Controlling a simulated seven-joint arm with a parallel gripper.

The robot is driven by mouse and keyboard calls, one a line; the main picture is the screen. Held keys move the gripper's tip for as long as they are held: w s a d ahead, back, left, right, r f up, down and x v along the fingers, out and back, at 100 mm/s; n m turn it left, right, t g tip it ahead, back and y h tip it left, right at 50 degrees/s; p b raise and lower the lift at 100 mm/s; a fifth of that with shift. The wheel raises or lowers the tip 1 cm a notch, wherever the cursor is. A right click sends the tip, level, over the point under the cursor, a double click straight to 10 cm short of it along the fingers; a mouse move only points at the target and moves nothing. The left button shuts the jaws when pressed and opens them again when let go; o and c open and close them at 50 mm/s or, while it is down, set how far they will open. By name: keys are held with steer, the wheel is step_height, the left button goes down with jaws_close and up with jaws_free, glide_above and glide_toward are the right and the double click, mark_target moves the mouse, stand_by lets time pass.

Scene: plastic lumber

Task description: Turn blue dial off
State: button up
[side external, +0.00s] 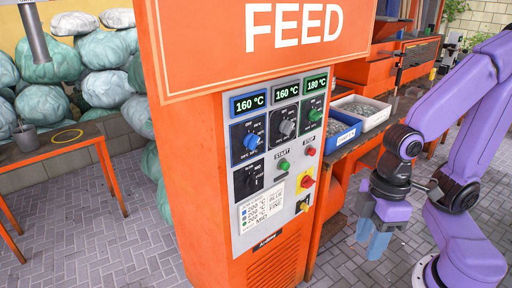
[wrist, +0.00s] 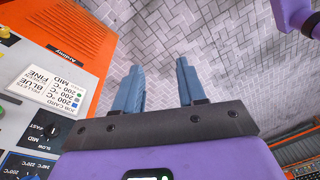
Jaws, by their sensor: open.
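The blue dial (side external: 251,141) is a round knob on a dark square plate, at the upper left of the grey control panel (side external: 240,178) in the side view. The display above it reads 160 °C. Its exact pointer setting is too small to read.
A grey dial (side external: 287,128) and a green dial (side external: 315,115) sit right of the blue one. Below are a black selector (side external: 249,179), a green start button (side external: 283,164) and a red-on-yellow switch (side external: 306,181). Pellet bins (side external: 361,112) stand behind. Paving between arm and machine is clear.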

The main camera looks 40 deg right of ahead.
steer(key=w+a+f+m+t+y, duration=0.2)
steer(key=w+a+f+m, duration=0.2)
steer(key=a+m, duration=0.2)
steer(key=w+a+f+m+t+y, duration=0.2)
steer(key=w+a+f+m, duration=0.25)
steer(key=a, duration=0.25)
steer(key=m+t+h, duration=1.1)
steer(key=m+t, duration=0.1)
steer(key=t, duration=0.5)
glide_toward(255, 146)
steer(key=x, duration=0.8)
steer(key=shift+w+d+r, duration=0.1)
steer(key=shift+w+d, duration=0.05)
steer(key=shift+w, duration=0.1)
